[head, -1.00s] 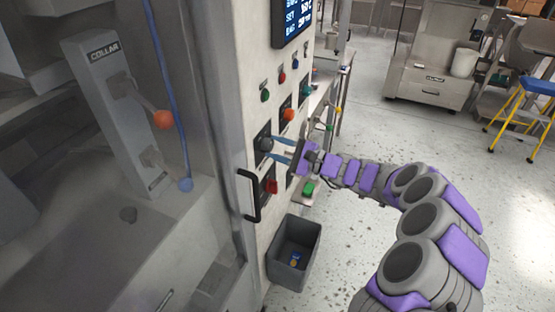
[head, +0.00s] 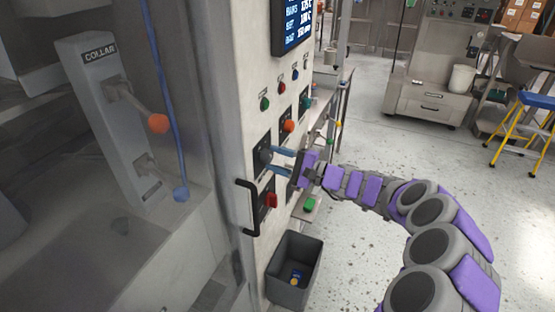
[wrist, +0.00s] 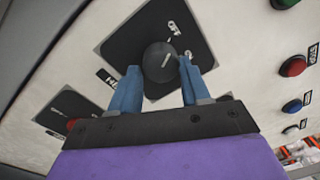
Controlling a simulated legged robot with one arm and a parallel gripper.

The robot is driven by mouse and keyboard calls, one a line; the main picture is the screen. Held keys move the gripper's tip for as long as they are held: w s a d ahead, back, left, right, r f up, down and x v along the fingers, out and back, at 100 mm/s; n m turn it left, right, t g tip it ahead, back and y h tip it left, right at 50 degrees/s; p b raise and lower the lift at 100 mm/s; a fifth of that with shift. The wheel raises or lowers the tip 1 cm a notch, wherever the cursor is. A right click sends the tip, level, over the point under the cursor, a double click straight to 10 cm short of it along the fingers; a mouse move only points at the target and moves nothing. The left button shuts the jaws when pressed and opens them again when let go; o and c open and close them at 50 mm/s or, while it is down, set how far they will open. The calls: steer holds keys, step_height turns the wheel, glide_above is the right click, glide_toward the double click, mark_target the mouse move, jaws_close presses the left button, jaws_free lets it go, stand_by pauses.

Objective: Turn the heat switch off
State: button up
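A dark round knob (head: 264,155) sits on a black square plate on the pale machine panel. In the wrist view the knob (wrist: 160,62) has a pale pointer mark, and its plate (wrist: 193,35) carries the word OFF near the top. A label at the plate's lower left is partly hidden, so I cannot read it whole. My gripper (head: 271,160) is level with the knob. In the wrist view its blue fingers (wrist: 160,72) are apart, one on each side of the knob's near part. I cannot tell whether they touch it.
A red switch (head: 271,200) sits below the knob, and an orange knob (head: 289,126) above right. A black door handle (head: 249,208) sticks out at left. A grey bin (head: 293,270) stands below. Open floor lies to the right.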

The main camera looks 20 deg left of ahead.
steer(key=o, duration=0.4)
steer(key=d+p, duration=0.1)
steer(key=d, duration=0.4)
steer(key=s+d+p, duration=0.1)
steer(key=d, duration=0.5)
steer(key=d+f+p, duration=0.1)
steer(key=d, duration=0.5)
steer(key=shift+s+d, duration=0.15)
steer(key=shift+s, duration=0.15)
steer(key=shift+r, duration=0.1)
